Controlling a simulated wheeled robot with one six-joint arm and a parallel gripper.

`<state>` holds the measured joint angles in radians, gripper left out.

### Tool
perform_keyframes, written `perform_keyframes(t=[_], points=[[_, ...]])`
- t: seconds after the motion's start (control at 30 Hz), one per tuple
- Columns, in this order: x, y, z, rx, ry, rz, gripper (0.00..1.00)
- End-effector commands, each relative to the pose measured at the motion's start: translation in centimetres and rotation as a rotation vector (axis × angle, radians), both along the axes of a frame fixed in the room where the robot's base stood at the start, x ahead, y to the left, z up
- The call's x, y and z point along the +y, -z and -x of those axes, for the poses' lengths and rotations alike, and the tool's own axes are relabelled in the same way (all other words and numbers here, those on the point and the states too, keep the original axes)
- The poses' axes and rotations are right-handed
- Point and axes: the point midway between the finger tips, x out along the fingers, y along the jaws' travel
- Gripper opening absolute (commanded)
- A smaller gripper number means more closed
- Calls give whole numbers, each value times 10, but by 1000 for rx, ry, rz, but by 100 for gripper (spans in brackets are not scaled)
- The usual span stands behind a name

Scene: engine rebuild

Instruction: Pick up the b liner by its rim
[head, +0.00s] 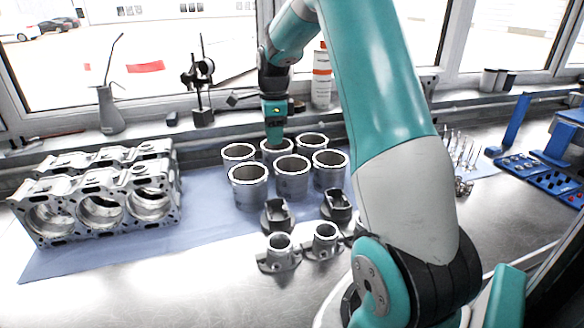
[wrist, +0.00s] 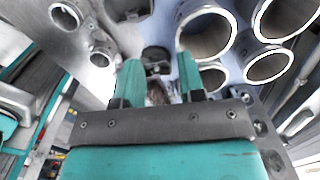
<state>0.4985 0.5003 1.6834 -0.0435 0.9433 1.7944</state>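Several grey metal liners with bright rims stand upright in two rows on the blue mat (head: 100,252). I read no letters on them, so I cannot tell which is the b liner. My gripper (head: 274,140) points down at the back middle liner (head: 284,155), its tips close to the rim and partly hiding it. In the wrist view my gripper (wrist: 159,75) shows two teal fingers spread apart with nothing clearly between them. A liner (wrist: 205,35) lies just beyond the right finger in that view. Whether a finger is inside its bore or touching it, I cannot tell.
Other liners stand close around, including front ones (head: 248,187) and (head: 292,177). Dark pistons (head: 277,215) and flanged grey parts (head: 279,255) sit in front. An engine block (head: 100,200) is at left. A spray can (head: 321,80) stands behind. The mat's front left is clear.

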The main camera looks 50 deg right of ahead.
Motion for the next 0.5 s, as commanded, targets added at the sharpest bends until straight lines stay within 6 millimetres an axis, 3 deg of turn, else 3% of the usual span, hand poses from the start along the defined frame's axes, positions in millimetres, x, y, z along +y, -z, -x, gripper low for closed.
perform_keyframes(t=[0.03,0.17,0.27,0.5], points=[[-21,0,2,13,111,3,36],[-49,7,5,27,285,9,36],[-54,20,6,33,319,10,36],[-53,73,7,35,317,9,36]])
